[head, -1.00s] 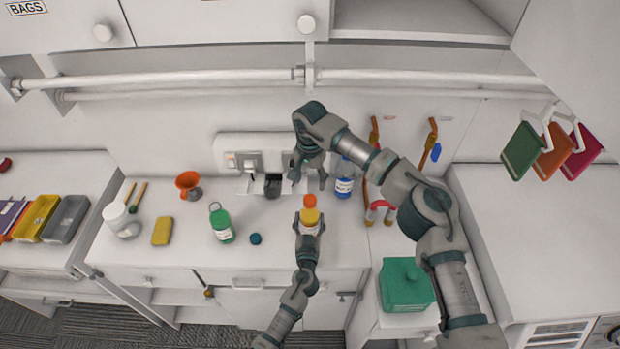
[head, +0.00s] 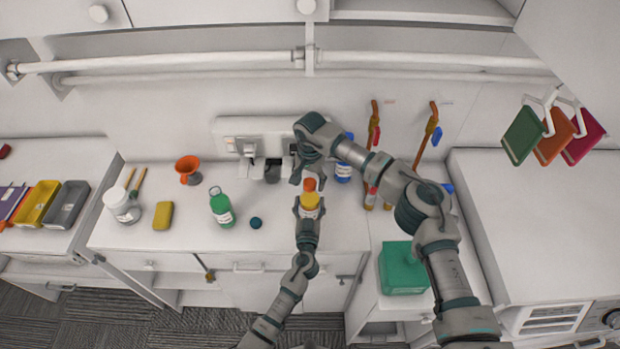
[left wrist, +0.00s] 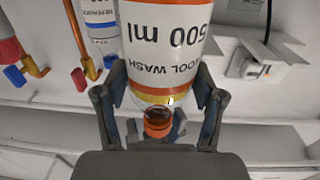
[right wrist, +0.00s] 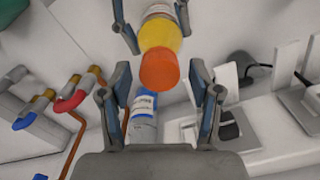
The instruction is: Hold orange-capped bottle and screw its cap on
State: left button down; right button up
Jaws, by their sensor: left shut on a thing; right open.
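The orange-capped bottle (head: 310,203) has a yellow top and a white label; the left wrist view shows "WOOL WASH 500 ml" on it (left wrist: 170,45). My left gripper (head: 307,213) is shut around the bottle and holds it upright near the counter. The orange cap (head: 309,184) sits at the bottle's top; it shows as a disc in the right wrist view (right wrist: 159,69). My right gripper (head: 309,177) is open just above the cap, its fingers (right wrist: 158,100) apart and empty. I cannot tell whether the cap is loose.
A blue-and-white bottle (head: 343,172) stands behind, to the right, near hose taps (head: 374,138). A teal box (head: 402,268) stands right. Sockets (head: 236,146) line the back.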

grip_shut()
jog(key=m, duration=2.3)
jog(key=shift+m, duration=0.4)
jog(key=m, duration=1)
grip_release()
jog(key=shift+o, duration=0.2)
jog(key=shift+a, duration=0.15)
jog(key=shift+f, duration=0.1)
